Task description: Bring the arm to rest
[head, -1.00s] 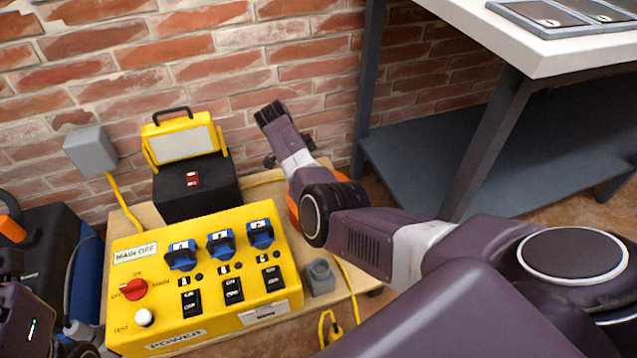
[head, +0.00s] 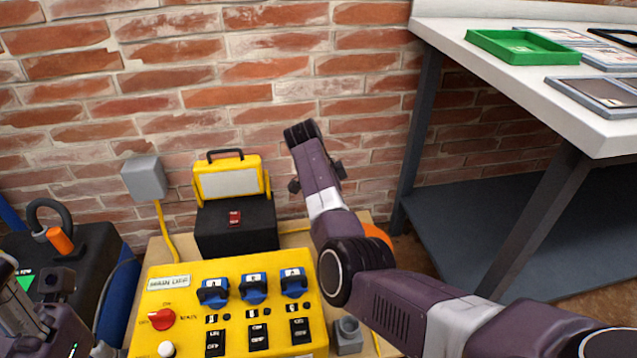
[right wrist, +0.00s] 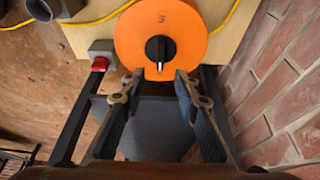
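My right arm reaches in from the lower right of the head view, with its wrist (head: 318,180) raised in front of the brick wall. In the right wrist view my right gripper (right wrist: 157,85) is open, with nothing between its fingers. An orange round dial (right wrist: 158,28) with a black knob shows just beyond the fingertips; I cannot tell how far apart they are. A bit of orange (head: 378,236) also shows behind my right arm in the head view. My left gripper (head: 40,318) is partly in view at the lower left edge; its fingers are not clear.
A yellow power box (head: 230,325) with blue switches and a red knob stands on a wooden board. Behind it are a black box (head: 237,228) and yellow lamp (head: 228,182). A white bench (head: 600,128) with a green tray (head: 525,52) stands right. A brick wall closes the back.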

